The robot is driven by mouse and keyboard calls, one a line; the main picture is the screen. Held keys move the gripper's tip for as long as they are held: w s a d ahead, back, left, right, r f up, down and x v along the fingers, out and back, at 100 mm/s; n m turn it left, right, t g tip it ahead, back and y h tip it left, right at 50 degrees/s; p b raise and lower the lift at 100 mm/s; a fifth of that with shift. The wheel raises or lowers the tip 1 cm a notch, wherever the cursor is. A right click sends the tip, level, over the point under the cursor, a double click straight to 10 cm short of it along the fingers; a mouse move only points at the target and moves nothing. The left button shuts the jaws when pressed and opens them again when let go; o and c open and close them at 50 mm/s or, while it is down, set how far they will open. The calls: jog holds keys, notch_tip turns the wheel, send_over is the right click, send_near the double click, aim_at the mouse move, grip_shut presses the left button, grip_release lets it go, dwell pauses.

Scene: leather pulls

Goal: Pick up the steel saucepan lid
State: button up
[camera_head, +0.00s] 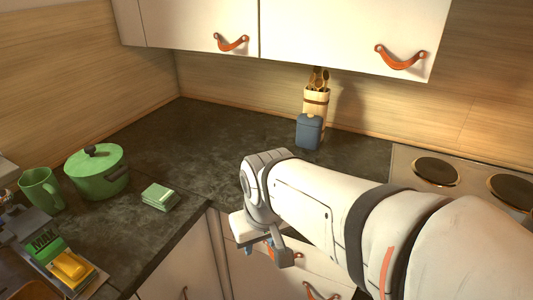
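I cannot make out a steel saucepan lid in this view. The only lidded pot I see is a green pot (98,178) with a green lid and a dark knob, at the left on the dark counter. My gripper (264,250) hangs at the end of my white arm in the lower middle, in front of the drawer fronts and below the counter edge. It is apart from the pot. My arm partly hides its fingers, so I cannot tell whether they are open or shut.
A green mug (41,190), green block stack (160,197) and yellow item (72,267) are on the left counter. A blue canister (309,132) and utensil holder (316,103) stand at the back. The hob (436,171) is right. The counter's middle is clear.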

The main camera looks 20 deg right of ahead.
jog(key=shift+o, duration=0.3)
jog(key=shift+a, duration=0.1)
